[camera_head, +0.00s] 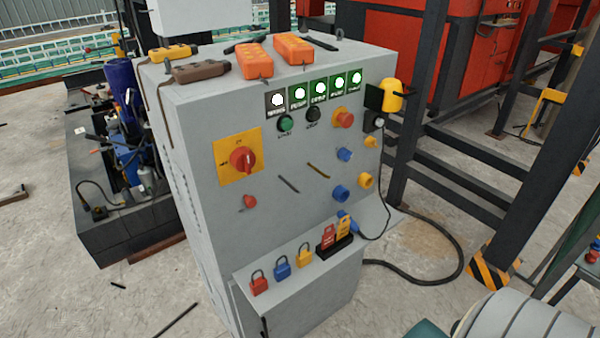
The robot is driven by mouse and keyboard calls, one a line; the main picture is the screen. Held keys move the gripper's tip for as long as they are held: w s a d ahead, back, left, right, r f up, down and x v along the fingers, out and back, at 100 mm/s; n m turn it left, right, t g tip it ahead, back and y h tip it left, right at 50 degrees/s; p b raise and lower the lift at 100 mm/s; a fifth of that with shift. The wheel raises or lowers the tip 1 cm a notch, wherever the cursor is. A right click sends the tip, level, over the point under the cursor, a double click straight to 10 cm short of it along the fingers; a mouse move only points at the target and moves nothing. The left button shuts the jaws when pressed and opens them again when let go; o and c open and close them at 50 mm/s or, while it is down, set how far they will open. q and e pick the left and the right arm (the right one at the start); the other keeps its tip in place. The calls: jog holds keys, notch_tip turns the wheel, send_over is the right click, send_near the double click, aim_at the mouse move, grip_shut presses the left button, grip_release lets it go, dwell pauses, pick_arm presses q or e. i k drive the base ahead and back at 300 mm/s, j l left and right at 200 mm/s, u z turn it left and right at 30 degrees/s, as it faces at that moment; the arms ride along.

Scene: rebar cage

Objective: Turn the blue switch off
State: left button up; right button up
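A grey control cabinet (205,130) stands in the middle, its sloped front panel facing me. Two round blue switches are on the right part of that panel: an upper one (344,154) and a lower one (340,192). Another small blue part (344,214) sits below them by a black cable; I cannot tell if it is a switch or a plug. The on or off position of the blue switches is too small to read. Neither of my grippers is in view, and nothing touches the panel.
The panel also holds a red rotary switch (242,159) on a yellow plate, lit green indicators (319,88) and yellow knobs (365,181). Padlocks (282,267) stand on the lower ledge. Orange pendants (293,49) lie on top. Dark steel posts (425,70) rise at right.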

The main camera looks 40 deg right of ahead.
aim_at(345, 155)
jog(key=z, duration=1.5)
